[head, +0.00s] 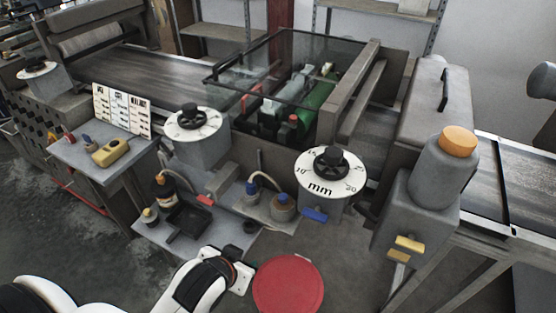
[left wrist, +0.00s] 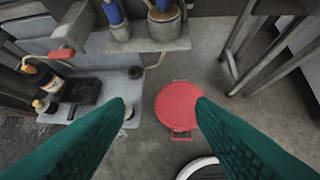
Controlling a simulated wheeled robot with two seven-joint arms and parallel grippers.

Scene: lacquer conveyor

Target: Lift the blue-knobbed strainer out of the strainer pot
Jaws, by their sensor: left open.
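I cannot tell for sure which is the strainer pot, and the strainer body is hidden. In the left wrist view the two pots show at the top edge, the left one (left wrist: 119,31) and the right one (left wrist: 163,21), both with blue above them. My left gripper (left wrist: 160,104) is open and empty, its green fingers wide apart, short of the pots. My right gripper is out of view.
A red round lid (head: 288,286) lies low in front of the shelf and under my left fingers. A black tray (head: 187,222) and small bottles (head: 165,187) stand on the shelf's left. A dial marked mm (head: 329,181) overhangs on the right.

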